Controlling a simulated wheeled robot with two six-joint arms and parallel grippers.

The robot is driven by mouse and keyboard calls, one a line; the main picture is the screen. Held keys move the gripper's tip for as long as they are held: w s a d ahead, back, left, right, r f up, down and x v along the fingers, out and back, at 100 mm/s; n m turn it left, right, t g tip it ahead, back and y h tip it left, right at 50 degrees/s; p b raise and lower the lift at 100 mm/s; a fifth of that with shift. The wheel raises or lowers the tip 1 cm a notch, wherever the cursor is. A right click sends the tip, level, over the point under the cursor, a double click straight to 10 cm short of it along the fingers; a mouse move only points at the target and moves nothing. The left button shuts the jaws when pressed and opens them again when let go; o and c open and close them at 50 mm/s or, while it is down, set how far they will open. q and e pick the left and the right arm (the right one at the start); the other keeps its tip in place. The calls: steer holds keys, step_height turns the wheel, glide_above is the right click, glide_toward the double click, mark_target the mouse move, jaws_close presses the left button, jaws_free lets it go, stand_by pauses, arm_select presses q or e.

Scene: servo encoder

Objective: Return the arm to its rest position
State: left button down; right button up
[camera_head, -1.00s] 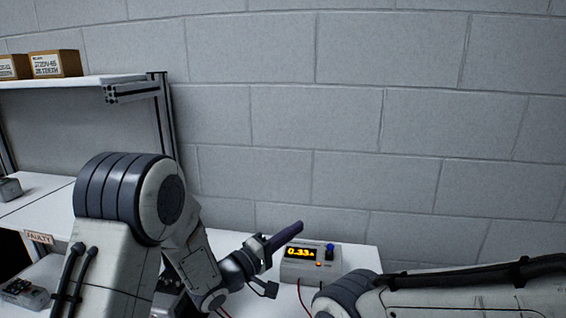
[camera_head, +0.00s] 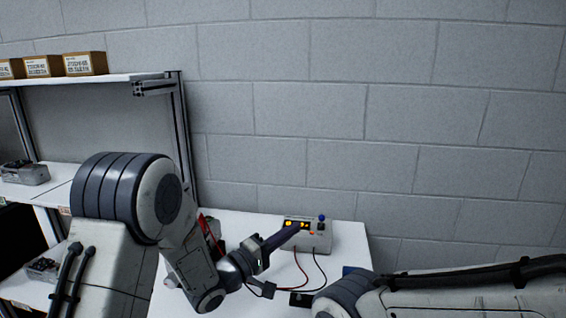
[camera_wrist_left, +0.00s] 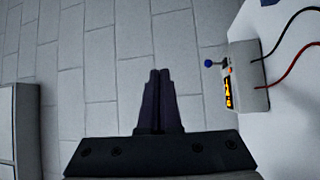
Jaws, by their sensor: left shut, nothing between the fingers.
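My left gripper (camera_head: 296,228) is shut and empty. In the head view its dark fingers point up and to the right, overlapping the front of a grey meter box (camera_head: 321,238); I cannot tell the gap. In the left wrist view the gripper (camera_wrist_left: 160,78) has its fingers together, pointing at the wall, with the meter box (camera_wrist_left: 248,70) to the right and apart from them. My right arm (camera_head: 440,290) comes in from the lower right in the head view; its gripper is out of view.
A white table (camera_head: 345,262) carries the meter box, with red and black leads running from it. At the left a shelf (camera_head: 90,79) holds several cardboard boxes (camera_head: 86,63). Grey devices (camera_head: 25,172) lie on lower surfaces. A block wall (camera_head: 400,110) stands behind.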

arm_select(q)
steer(key=s+a+f+m+g+y, duration=0.2)
steer(key=s+f+m+g+y, duration=0.1)
steer(key=s, duration=0.8)
steer(key=s+a+f+m+g+y+b, duration=0.1)
steer(key=s+m+g+y, duration=0.4)
steer(key=s, duration=0.7)
steer(key=s+a+f+m+g+y, duration=0.4)
steer(key=s+m+g+y, duration=0.1)
steer(key=s, duration=0.7)
steer(key=shift+f+m, duration=0.3)
steer(key=shift+m, duration=0.4)
